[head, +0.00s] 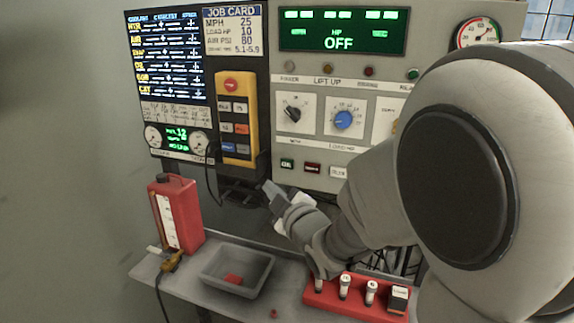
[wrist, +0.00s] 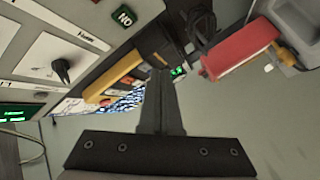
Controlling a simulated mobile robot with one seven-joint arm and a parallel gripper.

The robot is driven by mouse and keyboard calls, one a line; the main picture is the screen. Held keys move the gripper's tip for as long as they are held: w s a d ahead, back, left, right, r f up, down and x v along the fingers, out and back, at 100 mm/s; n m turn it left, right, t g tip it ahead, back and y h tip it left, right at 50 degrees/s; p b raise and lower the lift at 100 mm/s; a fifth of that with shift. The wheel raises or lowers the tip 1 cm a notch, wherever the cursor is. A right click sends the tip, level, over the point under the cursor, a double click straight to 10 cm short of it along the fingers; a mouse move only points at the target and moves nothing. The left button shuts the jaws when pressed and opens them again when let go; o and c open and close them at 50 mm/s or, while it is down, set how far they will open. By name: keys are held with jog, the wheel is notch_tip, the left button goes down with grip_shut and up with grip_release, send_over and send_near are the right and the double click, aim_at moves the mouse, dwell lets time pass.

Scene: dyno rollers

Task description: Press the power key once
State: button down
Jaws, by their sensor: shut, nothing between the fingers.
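The grey control panel (head: 325,120) carries a green display (head: 342,30) reading "HP OFF". Along its lower edge sit a green key (head: 287,163), a dark red key (head: 312,168) and a white key (head: 339,172). The green key also shows in the wrist view (wrist: 124,17), with light lettering. I cannot read for sure which key is the power key. My gripper (head: 268,188) is shut and empty, below and left of the green key and apart from it. In the wrist view its closed fingers (wrist: 160,75) point toward the dark holder under the yellow pendant.
A yellow pendant (head: 238,85) with several buttons hangs left of the panel. Below are a red jug (head: 176,212), a grey tray (head: 260,270) and a red socket rack (head: 340,300) on the shelf. My arm covers the panel's right side.

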send_near(281, 165)
jog(key=w+a, duration=0.3)
jog(key=a, duration=0.1)
jog(key=shift+w+d+f, duration=0.25)
jog(key=shift+w+d, duration=0.15)
jog(key=shift+w, duration=0.1)
jog(key=shift+w, duration=0.1)
dwell(1.5)
jog(key=shift+w+d, duration=0.1)
jog(key=shift+w, duration=0.2)
jog(key=shift+w+d+b, duration=0.15)
jog(key=shift+w+b, duration=0.2)
dwell(0.6)
jog(key=shift+s, duration=0.1)
jog(key=shift+s+a+b, duration=0.25)
jog(key=shift+s+b, duration=0.2)
jog(key=shift+s, duration=0.2)
